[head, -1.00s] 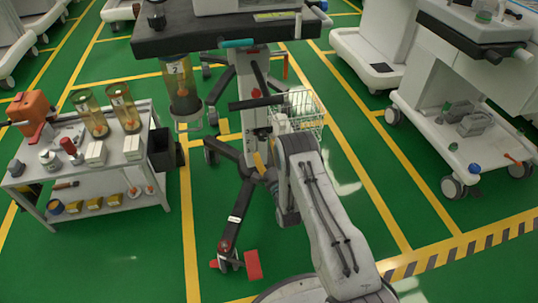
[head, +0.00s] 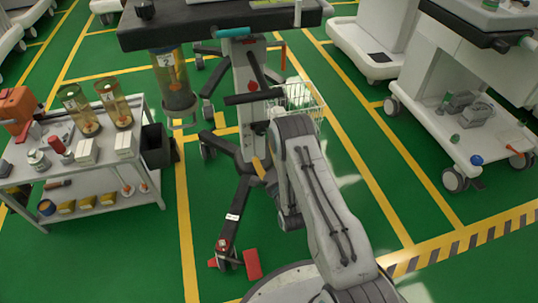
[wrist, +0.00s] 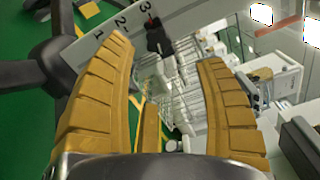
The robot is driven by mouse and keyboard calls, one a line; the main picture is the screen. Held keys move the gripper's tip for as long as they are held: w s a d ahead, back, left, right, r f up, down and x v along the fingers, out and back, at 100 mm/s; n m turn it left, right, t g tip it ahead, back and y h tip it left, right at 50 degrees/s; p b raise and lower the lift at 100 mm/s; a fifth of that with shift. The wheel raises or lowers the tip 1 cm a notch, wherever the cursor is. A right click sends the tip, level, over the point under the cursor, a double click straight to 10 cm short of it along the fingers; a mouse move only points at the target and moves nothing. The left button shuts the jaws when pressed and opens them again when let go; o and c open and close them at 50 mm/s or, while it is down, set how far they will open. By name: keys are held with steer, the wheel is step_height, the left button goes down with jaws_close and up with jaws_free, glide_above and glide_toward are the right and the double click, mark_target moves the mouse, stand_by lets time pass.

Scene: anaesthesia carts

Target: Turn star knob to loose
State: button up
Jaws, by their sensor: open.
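My gripper (wrist: 165,52) shows in the wrist view as two yellow ribbed fingers, spread apart with nothing between them. Ahead of them is a pale column (wrist: 115,32) marked 1, 2 and 3. A small dark knob-like part (wrist: 156,38) with a bit of red stands beside the 3, beyond the fingertips and apart from them. I cannot tell for sure that it is the star knob. In the head view the column (head: 246,130) carries a red part (head: 253,87) and a black bar (head: 254,98). My arm hides most of the gripper there.
The column stands on a dark legged base (head: 238,205) with a red pedal (head: 252,263). A wire basket (head: 308,112) hangs behind my arm. A loaded side trolley (head: 80,205) is at left; a white cart (head: 440,125) is at right.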

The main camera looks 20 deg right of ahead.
mark_target(261, 132)
steer(key=shift+c, duration=0.2)
steer(key=shift+r, duration=0.15)
steer(key=shift+c, duration=0.7)
steer(key=w+n, duration=0.1)
steer(key=w+n+p, duration=0.1)
steer(key=w, duration=0.1)
steer(key=shift+d+r, duration=0.1)
steer(key=shift+r, duration=0.2)
steer(key=shift+c, duration=0.4)
steer(key=n, duration=0.5)
steer(key=w+n, duration=0.1)
steer(key=n, duration=0.4)
steer(key=w+f+n, duration=0.1)
steer(key=n, duration=0.5)
steer(key=shift+w+f, duration=0.1)
steer(key=shift+w, duration=0.05)
steer(key=shift+w+f, duration=0.1)
steer(key=shift+w, duration=0.6)
steer(key=shift+w+b, duration=1.4)
steer(key=shift+w, duration=1.5)
steer(key=shift+c, duration=0.4)
